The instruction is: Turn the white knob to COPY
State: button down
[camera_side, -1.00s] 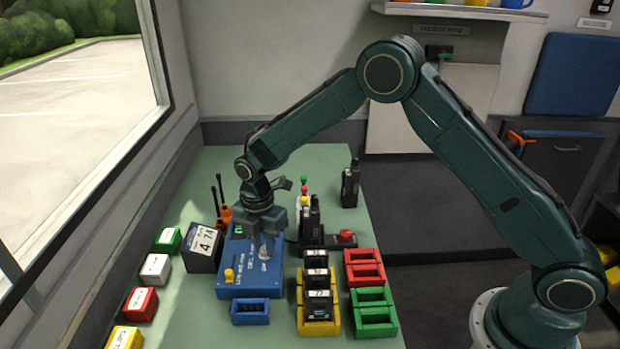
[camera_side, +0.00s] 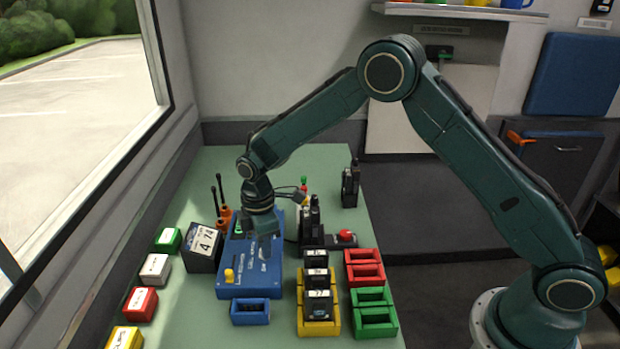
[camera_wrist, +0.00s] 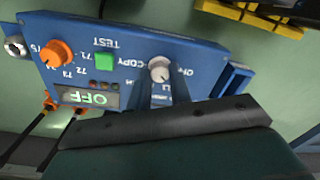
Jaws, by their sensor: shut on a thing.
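The white knob (camera_wrist: 160,68) stands on the blue control box (camera_wrist: 205,60), with the printed word COPY just to its left in the wrist view. My gripper (camera_wrist: 163,88) is shut on the knob, with its fingers on either side of it. Which mark the knob points to is not clear. In the side view my gripper (camera_side: 264,240) is over the right half of the blue box (camera_side: 232,291) and hides the knob.
The box carries an orange knob (camera_wrist: 57,53), a green button (camera_wrist: 103,62) and a display (camera_wrist: 88,98) reading OFF. A blue tray (camera_side: 250,312) is in front.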

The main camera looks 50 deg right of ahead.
jog(key=m, duration=0.4)
jog(key=shift+m, duration=0.3)
jog(key=m, duration=0.3)
jog(key=shift+r+m, duration=0.1)
jog(key=shift+m, duration=0.2)
jog(key=m, duration=1.3)
jog(key=shift+m, duration=0.3)
jog(key=m, duration=0.6)
jog(key=shift+t, duration=0.3)
jog(key=shift+m, duration=0.3)
jog(key=c, duration=1.3)
grip_release()
jog(key=shift+s, duration=0.1)
